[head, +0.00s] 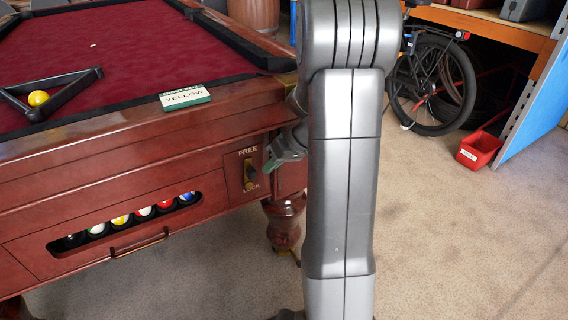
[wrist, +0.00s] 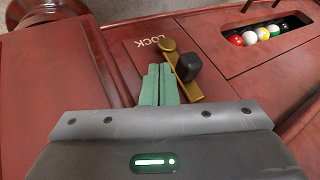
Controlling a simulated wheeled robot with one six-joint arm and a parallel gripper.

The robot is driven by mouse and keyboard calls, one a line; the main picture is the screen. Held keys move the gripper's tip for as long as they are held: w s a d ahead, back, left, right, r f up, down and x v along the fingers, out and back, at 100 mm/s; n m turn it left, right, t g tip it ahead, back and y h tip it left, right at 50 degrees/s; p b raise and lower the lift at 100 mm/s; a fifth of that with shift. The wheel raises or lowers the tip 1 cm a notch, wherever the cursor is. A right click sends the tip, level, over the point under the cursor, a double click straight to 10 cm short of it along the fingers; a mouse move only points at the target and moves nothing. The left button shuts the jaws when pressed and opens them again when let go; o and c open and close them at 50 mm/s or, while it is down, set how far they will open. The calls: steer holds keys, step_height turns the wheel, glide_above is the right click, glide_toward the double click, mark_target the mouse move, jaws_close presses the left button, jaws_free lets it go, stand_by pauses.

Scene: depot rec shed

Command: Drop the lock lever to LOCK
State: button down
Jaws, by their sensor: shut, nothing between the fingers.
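The lock panel (head: 239,185) is on the front of the pool table, with FREE printed above and LOCK below. The lock lever's dark knob (head: 251,172) sits between the two words, over a brass strip. In the wrist view the black knob (wrist: 187,67) stands out from the brass part (wrist: 169,46), and the word LOCK reads upside down beside it. My gripper (head: 269,166) is shut and empty, just right of the lever in the head view. Its green fingertips (wrist: 158,72) lie close beside the knob in the wrist view. I cannot tell whether they touch it.
The ball tray opening (head: 125,222) holds several balls, with a brass handle (head: 140,243) below. A YELLOW sign (head: 185,97) rests on the table rail. A table leg (head: 284,222) stands below the gripper.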

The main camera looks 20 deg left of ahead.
steer(key=shift+s+a, duration=0.5)
steer(key=shift+s, duration=0.05)
steer(key=shift+r, duration=0.1)
